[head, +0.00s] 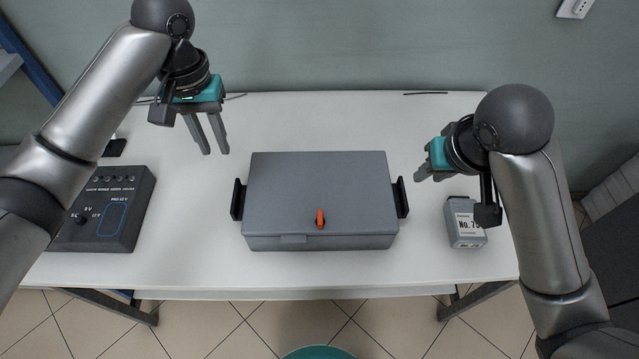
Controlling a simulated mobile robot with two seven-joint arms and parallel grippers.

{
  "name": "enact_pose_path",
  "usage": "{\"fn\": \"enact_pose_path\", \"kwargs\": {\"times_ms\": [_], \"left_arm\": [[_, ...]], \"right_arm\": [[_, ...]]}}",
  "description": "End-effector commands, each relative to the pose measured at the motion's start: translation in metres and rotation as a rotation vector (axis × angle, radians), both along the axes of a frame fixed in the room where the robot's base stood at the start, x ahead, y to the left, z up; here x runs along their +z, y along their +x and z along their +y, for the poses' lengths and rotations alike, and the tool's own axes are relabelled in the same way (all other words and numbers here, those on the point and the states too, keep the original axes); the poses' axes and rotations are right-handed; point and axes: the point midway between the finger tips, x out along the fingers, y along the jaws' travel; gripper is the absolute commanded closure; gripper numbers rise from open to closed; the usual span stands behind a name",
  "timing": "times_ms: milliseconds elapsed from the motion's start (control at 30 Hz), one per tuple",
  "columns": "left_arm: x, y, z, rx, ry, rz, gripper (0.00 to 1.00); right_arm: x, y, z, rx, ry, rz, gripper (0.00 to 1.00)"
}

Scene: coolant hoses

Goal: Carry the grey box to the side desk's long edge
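The grey box (317,195) sits closed on the white desk (190,270), near its middle. It has a black handle on its left end (238,199) and another on its right end (401,197). An orange latch (320,219) is on its lid near the front. My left gripper (217,150) is above the desk, up and left of the box, with its two fingers apart and nothing between them. My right gripper (419,175) is just right of the box's right handle and looks apart from it. Its fingers point left and are seen partly end-on, so their gap is unclear.
A dark control unit (104,208) with a blue-outlined panel lies at the desk's left. A small grey labelled container (464,222) stands at the right, below my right gripper. Thin black pieces (425,93) lie by the back edge. The desk in front of the box is clear.

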Motion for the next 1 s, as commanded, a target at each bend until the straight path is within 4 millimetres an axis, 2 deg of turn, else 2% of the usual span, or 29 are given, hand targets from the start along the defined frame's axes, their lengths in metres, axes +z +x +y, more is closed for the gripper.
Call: {"fn": "enact_pose_path", "kwargs": {"times_ms": [467,1000], "left_arm": [[-0.001,0.0,0.0,0.0,-0.001,0.0,0.72],[-0.023,0.0,-0.001,0.0,-0.003,0.001,0.72]], "right_arm": [[-0.001,0.001,0.0,-0.001,0.001,-0.003,0.72],[-0.02,0.01,0.002,-0.001,0.007,-0.004,0.72]]}}
